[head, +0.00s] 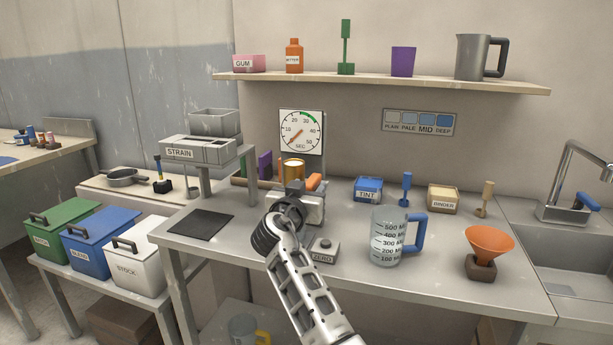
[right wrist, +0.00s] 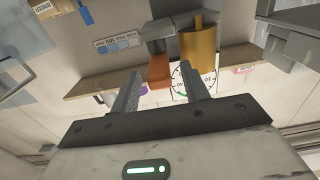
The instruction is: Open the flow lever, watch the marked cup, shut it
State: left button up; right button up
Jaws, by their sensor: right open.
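An orange lever (head: 314,182) sticks out of a grey machine (head: 311,212) on the bench, beside a gold cylinder (head: 293,170). A clear marked cup (head: 388,240) with a blue handle and lines up to 500 stands upright right of the machine; it looks empty. My right gripper (head: 292,192) is at the machine's front left, partly hiding it. In the right wrist view the gripper (right wrist: 162,72) is open, and the orange lever (right wrist: 158,76) shows between its fingertips, the gold cylinder (right wrist: 198,50) beside it. I cannot tell whether they touch. My left gripper is out of view.
A dial (head: 300,131) stands behind the machine, its red needle low. A ZERO button box (head: 323,250) sits in front. An orange funnel (head: 489,243) and TINT box (head: 368,189) lie right. A STRAIN stand (head: 200,151) is left, and a shelf (head: 390,82) above.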

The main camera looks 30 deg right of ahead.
jog(key=shift+x, duration=1.15)
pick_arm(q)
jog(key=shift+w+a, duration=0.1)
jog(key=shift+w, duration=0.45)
